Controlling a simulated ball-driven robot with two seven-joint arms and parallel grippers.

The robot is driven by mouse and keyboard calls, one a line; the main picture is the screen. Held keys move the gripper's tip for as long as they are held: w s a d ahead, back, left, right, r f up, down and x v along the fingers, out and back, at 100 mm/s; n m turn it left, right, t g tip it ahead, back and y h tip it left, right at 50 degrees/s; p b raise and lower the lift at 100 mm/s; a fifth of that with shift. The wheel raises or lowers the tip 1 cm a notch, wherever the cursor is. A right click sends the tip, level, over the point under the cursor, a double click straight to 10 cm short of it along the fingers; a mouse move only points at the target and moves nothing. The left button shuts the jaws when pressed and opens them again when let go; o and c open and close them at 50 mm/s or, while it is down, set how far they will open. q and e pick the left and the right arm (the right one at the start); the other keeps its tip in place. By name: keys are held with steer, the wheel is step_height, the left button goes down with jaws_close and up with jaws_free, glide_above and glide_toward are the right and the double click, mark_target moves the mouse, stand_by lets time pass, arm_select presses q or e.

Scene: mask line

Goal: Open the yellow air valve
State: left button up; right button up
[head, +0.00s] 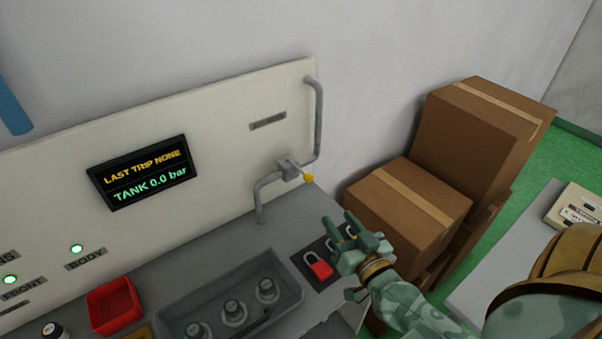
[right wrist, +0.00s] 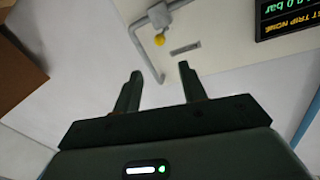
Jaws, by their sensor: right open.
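The yellow air valve handle (head: 308,178) sits on a small grey valve body (head: 289,168) in a grey pipe (head: 319,120) on the pale panel. It also shows as a yellow knob (right wrist: 159,41) in the right wrist view, beyond my fingers. My right gripper (head: 343,229) is below and to the right of the valve in the head view, apart from it. In the right wrist view its two fingers (right wrist: 157,80) are spread with nothing between them. My left gripper is not in view.
A display (head: 140,172) reads TANK 0.0 bar. A red padlock (head: 320,269) lies on the bench beside my right gripper. A red bin (head: 114,305) and a grey tray (head: 196,307) stand left. Cardboard boxes (head: 408,208) are stacked on the right. The space before the valve looks clear.

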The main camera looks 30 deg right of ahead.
mark_target(310, 180)
steer(key=w, duration=0.5)
steer(key=w+d, duration=0.1)
steer(key=w, duration=0.4)
steer(key=w+d, duration=0.1)
steer(key=w, duration=0.5)
jaws_close()
